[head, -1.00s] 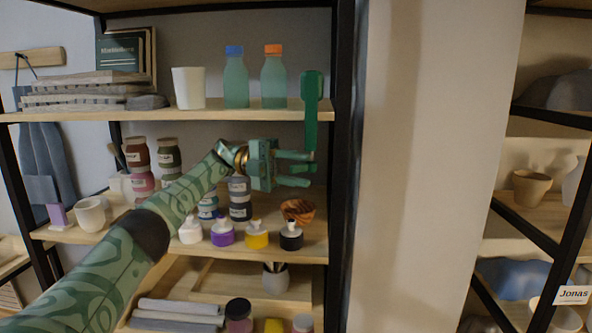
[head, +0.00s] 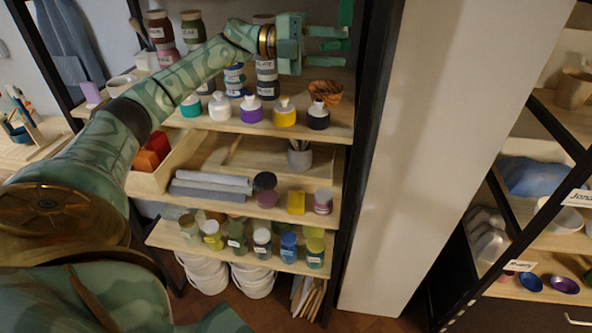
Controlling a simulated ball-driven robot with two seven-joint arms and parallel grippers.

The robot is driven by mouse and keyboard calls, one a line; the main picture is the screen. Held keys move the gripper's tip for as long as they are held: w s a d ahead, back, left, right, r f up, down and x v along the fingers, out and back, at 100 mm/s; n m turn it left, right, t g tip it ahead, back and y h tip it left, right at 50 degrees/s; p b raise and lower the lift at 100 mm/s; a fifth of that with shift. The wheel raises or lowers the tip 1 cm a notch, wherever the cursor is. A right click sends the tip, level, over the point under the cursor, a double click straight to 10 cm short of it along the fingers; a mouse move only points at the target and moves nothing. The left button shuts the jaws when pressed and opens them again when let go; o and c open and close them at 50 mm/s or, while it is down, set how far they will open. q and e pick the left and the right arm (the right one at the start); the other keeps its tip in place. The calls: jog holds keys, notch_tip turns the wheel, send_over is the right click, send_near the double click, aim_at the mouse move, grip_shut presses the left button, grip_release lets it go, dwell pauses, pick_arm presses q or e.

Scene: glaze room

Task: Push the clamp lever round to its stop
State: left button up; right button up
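The green clamp lever (head: 346,12) shows at the top edge of the head view, beside the dark shelf post. Only its lower part is in the picture; its upper part and pivot are cut off. My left gripper (head: 342,46) is in front of the shelves, its fingers pointing right and spread apart with nothing between them. Its fingertips are at the lever's lower end; I cannot tell whether they touch it. My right gripper is not in view.
Below the gripper, a wooden bowl (head: 326,91) and several small bottles, including a yellow one (head: 284,112), stand on the shelf. Jars stand behind my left arm. A dark post (head: 369,100) borders the shelves on the right, with a pale wall panel (head: 430,130) beyond.

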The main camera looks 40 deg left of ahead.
pick_arm(q)
jog(key=n+t+y, duration=0.1)
jog(key=d+n+t+y, duration=0.1)
jog(key=t, duration=0.1)
jog(key=shift+n, duration=0.3)
jog(key=shift+d+n+t+y+p, duration=0.2)
jog(key=shift+n+t+y+p, duration=0.5)
jog(key=shift+t, duration=0.4)
jog(key=s+d+f+n+t+y+p, duration=0.15)
jog(key=s+n+t+y+p, duration=0.35)
jog(key=s+n+y+p, duration=0.6)
jog(key=w+a+f+g+y+b, duration=0.1)
jog(key=f+b, duration=0.1)
jog(key=f, duration=0.8)
jog(key=w+a+f+n+g+y+b, duration=0.1)
jog(key=a+f+g+y+b, duration=0.1)
jog(key=f, duration=0.9)
jog(key=w+a+f+n+g+y+b, duration=0.1)
jog(key=a+f+g+y+b, duration=0.1)
jog(key=f, duration=0.9)
jog(key=shift+w+b, duration=0.35)
jog(key=shift+b, duration=0.35)
jog(key=shift+a, duration=0.1)
